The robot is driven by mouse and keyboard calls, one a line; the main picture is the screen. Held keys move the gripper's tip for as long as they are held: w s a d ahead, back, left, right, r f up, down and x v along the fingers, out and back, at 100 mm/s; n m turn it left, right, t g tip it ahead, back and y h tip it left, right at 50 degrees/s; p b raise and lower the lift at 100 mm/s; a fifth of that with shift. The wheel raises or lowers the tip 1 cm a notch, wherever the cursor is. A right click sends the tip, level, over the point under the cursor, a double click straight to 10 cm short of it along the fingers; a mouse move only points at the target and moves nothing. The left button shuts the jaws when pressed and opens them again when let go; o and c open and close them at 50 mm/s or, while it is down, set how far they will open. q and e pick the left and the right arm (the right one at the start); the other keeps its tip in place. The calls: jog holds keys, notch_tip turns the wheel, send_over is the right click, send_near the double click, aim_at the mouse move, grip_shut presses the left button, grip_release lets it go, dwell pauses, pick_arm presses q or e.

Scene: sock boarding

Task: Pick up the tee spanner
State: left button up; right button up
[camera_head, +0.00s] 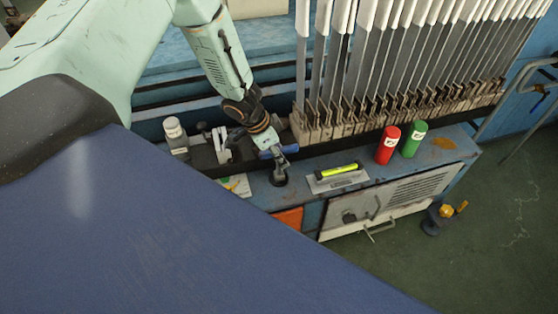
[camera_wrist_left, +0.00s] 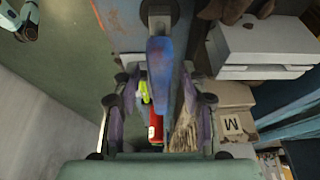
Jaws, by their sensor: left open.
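The tee spanner (camera_head: 279,152) has a blue crossbar and stands upright on the blue bench, with a dark round foot below it. In the left wrist view its blue handle (camera_wrist_left: 161,75) runs between my fingers. My left gripper (camera_head: 270,146) is at the handle. The left wrist view shows the gripper (camera_wrist_left: 160,112) open, one finger on each side of the handle. I cannot tell whether a finger touches it. My right gripper is not in view.
A red bottle (camera_head: 388,146) and a green bottle (camera_head: 413,140) stand to the right. A row of tall white-topped boards (camera_head: 383,65) rises behind. A grey bottle (camera_head: 175,136) stands left of the gripper.

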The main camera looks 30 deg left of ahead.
pick_arm(q)
grip_shut()
dwell(0.3)
jog(key=shift+r, duration=0.15)
dwell(0.3)
